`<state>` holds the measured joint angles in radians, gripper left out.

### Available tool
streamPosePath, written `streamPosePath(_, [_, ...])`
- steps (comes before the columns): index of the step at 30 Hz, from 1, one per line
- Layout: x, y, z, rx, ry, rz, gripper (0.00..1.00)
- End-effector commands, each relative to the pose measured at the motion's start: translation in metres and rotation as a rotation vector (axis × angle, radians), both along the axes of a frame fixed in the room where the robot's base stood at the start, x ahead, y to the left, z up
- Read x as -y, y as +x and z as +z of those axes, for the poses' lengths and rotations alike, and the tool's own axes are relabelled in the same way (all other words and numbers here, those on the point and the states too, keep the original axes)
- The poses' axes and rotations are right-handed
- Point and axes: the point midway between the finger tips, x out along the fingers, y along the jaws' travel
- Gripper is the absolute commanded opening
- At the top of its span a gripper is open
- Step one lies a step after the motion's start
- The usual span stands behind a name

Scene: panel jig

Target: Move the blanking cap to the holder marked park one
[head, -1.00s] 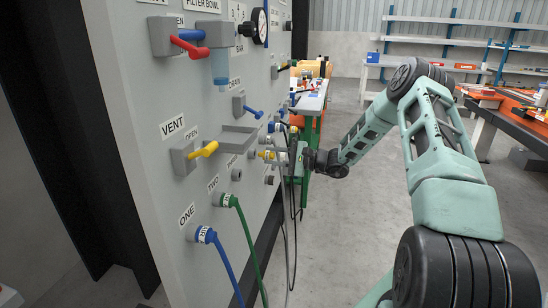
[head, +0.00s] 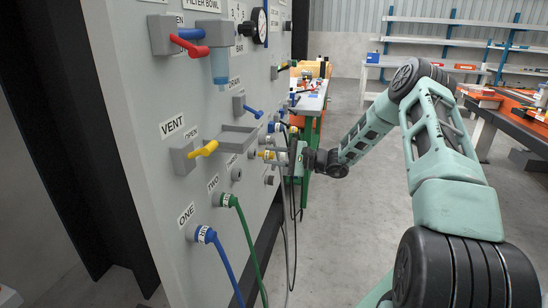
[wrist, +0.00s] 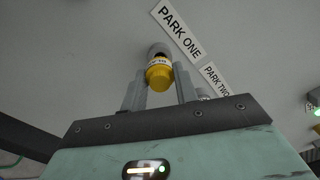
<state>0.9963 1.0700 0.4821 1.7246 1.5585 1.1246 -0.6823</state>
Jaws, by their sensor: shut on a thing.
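The blanking cap (wrist: 158,78) is yellow with a white lettered band and sits between my two fingers in the wrist view. My gripper (wrist: 161,72) is shut on it. The cap's far end meets a round grey holder (wrist: 158,49) on the panel, beside the PARK ONE label (wrist: 179,32). I cannot tell how deep it is seated. In the head view my gripper (head: 284,157) is close to the panel face, with yellow showing at its tip; the holder is mostly hidden there.
The PARK TWO label (wrist: 216,80) is to the right. Blue (head: 222,257) and green (head: 243,235) hoses hang from the panel (head: 150,120) at lower left. Grey and black cables hang close by my gripper. A grey tray (head: 237,138) and valve handles stick out nearby.

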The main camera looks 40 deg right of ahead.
Motion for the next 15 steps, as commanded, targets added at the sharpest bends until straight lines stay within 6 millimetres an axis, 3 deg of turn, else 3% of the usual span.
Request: streamPosePath(15, [-0.0077, 0.0096, -0.0001, 0.000, 0.000, 0.001, 0.00])
